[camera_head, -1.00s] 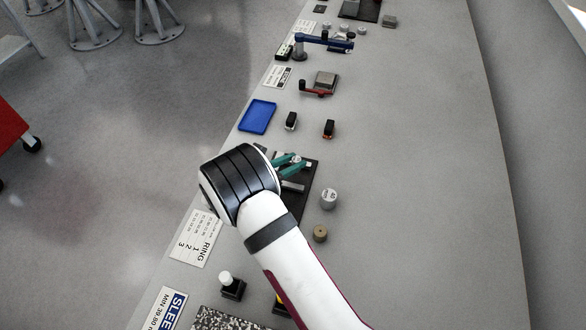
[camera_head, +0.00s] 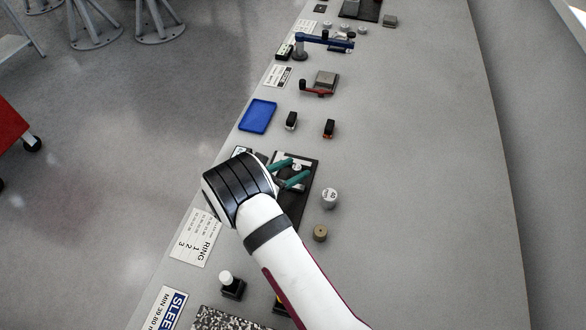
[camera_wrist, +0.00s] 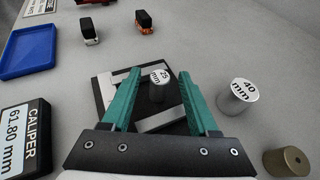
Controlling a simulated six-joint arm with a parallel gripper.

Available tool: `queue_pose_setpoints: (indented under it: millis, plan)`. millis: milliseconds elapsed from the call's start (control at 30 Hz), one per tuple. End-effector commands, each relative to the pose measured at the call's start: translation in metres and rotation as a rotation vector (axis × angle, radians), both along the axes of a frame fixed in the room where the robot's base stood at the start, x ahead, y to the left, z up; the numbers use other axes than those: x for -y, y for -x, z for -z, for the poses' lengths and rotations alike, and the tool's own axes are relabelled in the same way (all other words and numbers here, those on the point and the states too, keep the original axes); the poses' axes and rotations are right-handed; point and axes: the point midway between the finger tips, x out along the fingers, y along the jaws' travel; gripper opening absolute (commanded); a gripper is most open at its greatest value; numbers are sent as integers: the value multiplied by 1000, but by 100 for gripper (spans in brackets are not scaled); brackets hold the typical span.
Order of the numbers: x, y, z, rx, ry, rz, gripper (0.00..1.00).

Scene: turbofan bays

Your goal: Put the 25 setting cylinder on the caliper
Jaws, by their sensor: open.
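The 25 setting cylinder (camera_wrist: 159,87), dark with a white top marked "25 mm", stands on the black base of the caliper (camera_wrist: 105,92), near its pale metal bars. My gripper (camera_wrist: 160,73) has two teal fingers spread apart, one on each side of the cylinder in the wrist view, with a visible gap to each. In the head view, my gripper (camera_head: 298,167) is over the caliper's black base (camera_head: 306,200), and my wrist hides part of it. I cannot tell whether the cylinder touches the bars.
A display (camera_wrist: 24,138) reads "CALIPER 61.80 mm". A 40 mm cylinder (camera_wrist: 237,98) and a brass cylinder (camera_wrist: 288,162) stand to the right. A blue tray (camera_head: 258,117) and two small dark blocks lie farther back. The table's right side is clear.

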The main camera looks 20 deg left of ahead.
Motion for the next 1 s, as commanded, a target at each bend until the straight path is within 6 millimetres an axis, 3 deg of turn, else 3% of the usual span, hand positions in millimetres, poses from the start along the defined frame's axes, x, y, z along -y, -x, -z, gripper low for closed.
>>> queue_pose_setpoints:
  millis: [400,533,700,767,833,867,933,1000]
  plan:
    - [-44,83,-40,2,-2,-3,60]
    - [-50,96,-46,1,-1,-1,60]
    - [-47,98,-49,1,-11,18,60]
    - [-29,92,-61,3,-58,99,60]
    - [17,87,-87,11,-179,306,60]
    - [44,87,-101,21,-252,432,60]
    - [118,105,-134,67,-460,799,60]
    - [179,144,-160,141,-679,1188,60]
